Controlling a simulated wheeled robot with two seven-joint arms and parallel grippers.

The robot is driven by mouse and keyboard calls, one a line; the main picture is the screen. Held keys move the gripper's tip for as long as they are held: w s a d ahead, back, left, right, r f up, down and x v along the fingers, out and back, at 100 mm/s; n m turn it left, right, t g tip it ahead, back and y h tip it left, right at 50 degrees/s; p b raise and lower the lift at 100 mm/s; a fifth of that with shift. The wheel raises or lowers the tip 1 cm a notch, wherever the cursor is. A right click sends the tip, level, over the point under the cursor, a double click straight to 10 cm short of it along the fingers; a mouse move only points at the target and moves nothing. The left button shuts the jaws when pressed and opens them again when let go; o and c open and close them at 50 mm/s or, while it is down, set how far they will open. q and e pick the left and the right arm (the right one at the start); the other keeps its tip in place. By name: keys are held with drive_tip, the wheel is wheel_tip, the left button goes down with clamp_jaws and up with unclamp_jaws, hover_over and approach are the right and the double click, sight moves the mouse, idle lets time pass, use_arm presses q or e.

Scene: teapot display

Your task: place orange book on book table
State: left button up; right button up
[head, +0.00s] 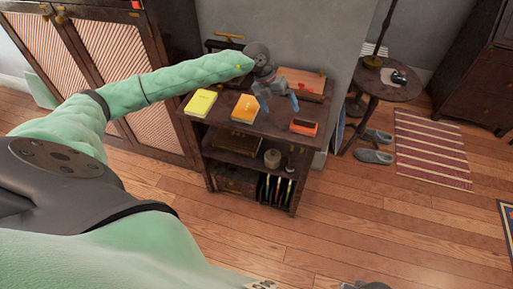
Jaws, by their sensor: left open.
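An orange book (245,107) lies on top of a dark wooden shelf table (262,129), between a yellow book and an orange-red item. My left gripper (279,104) is open and above this table top, just right of the orange book. Nothing shows between its fingers, and the book appears apart from them. The table top behind the gripper is partly hidden by my left arm. My right gripper is not in view.
A yellow book (201,103) lies at the left of the table top. An orange-red item (303,127) sits at the front right. A round side table (388,86) with a lamp stands to the right, with grey slippers (374,156) beside it.

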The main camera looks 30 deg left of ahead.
use_arm(q)
drive_tip(key=s+d+r+n+t+h, duration=0.1)
drive_tip(key=d+r+n+t+h, duration=0.2)
drive_tip(key=d, duration=0.4)
drive_tip(key=s+d+r+n+t+h, duration=0.1)
drive_tip(key=d+r+n+t+h, duration=0.2)
drive_tip(key=d, duration=0.5)
drive_tip(key=s+d+r+n+t+h, duration=0.1)
drive_tip(key=d+n+t+h, duration=0.1)
drive_tip(key=d+t+h, duration=0.4)
drive_tip(key=s+a+f+n+t+y, duration=0.1)
drive_tip(key=s+a+f+n+y, duration=0.3)
drive_tip(key=f+n+y, duration=0.45)
drive_tip(key=s+a+f+n+y, duration=0.35)
drive_tip(key=f+n+y, duration=0.25)
drive_tip(key=n+y, duration=0.5)
drive_tip(key=s+f+n+g+h, duration=0.1)
drive_tip(key=s+f+g, duration=0.3)
drive_tip(key=s, duration=0.5)
drive_tip(key=s+f+n+g+h, duration=0.1)
drive_tip(key=s+f+g, duration=0.3)
drive_tip(key=s, duration=0.5)
drive_tip(key=s+d+f+n+g+h, duration=0.1)
drive_tip(key=s+f+n+g, duration=0.2)
drive_tip(key=s+f, duration=0.3)
drive_tip(key=s+g, duration=0.1)
drive_tip(key=s, duration=0.2)
drive_tip(key=shift+s+f, duration=0.2)
drive_tip(key=shift+s, duration=0.15)
